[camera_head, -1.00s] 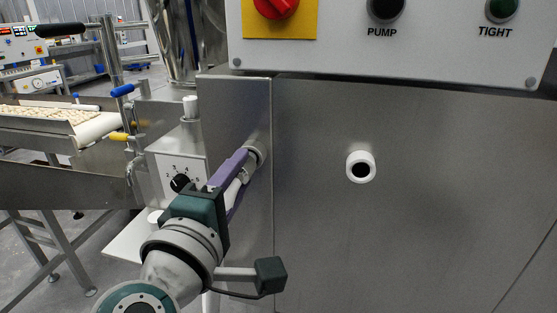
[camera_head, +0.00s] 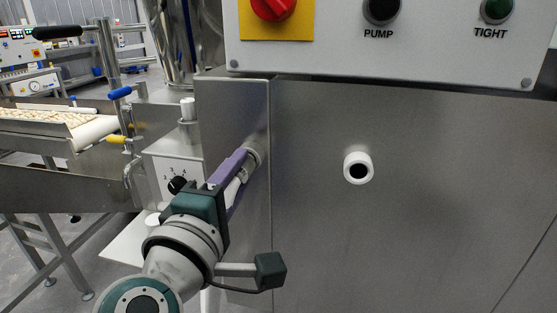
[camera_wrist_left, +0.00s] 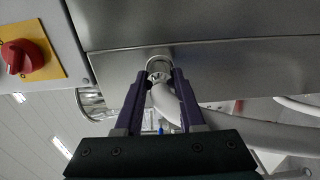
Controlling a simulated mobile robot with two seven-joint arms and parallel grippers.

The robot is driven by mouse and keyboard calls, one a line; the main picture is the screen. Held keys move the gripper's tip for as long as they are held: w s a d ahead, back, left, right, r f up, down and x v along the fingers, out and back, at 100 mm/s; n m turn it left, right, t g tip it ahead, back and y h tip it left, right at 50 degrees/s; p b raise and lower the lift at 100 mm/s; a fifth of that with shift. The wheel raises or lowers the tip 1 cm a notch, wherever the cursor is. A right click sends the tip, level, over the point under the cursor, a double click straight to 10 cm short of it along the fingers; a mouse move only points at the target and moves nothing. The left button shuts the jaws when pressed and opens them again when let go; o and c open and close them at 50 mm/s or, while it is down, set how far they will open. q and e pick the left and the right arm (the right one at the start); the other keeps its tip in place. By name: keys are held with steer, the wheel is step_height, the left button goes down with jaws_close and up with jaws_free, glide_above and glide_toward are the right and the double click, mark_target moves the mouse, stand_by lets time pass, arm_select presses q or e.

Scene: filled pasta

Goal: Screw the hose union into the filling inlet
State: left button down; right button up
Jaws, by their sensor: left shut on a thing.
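The filling inlet (camera_head: 253,155) is a round metal fitting on the narrow steel side panel, and it also shows at the top middle of the left wrist view (camera_wrist_left: 158,60). My left gripper (camera_head: 243,166) has purple fingers and is shut on the hose union (camera_wrist_left: 158,76), right at the inlet. A pale hose (camera_wrist_left: 166,103) runs from the union back between the fingers. The union is at the mouth of the inlet; I cannot tell how far the thread is engaged. The fingers hide most of the union in the head view. My right gripper is not in view.
A white round port (camera_head: 358,168) with a dark centre sits on the front steel panel. Above it is a control box (camera_head: 330,45) with a red knob (camera_head: 273,6) and PUMP and TIGHT lamps. A dial box (camera_head: 172,180) and a conveyor (camera_head: 50,122) stand at left.

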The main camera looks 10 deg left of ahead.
arm_select(q)
steer(key=shift+c, duration=1)
jaws_free()
steer(key=shift+s, duration=0.1)
stand_by(0.3)
steer(key=shift+s+p, duration=0.4)
steer(key=shift+s, duration=0.65)
steer(key=shift+s+a+p, duration=0.1)
steer(key=shift+s+p, duration=0.4)
steer(key=shift+s, duration=1.75)
steer(key=shift+s, duration=0.1)
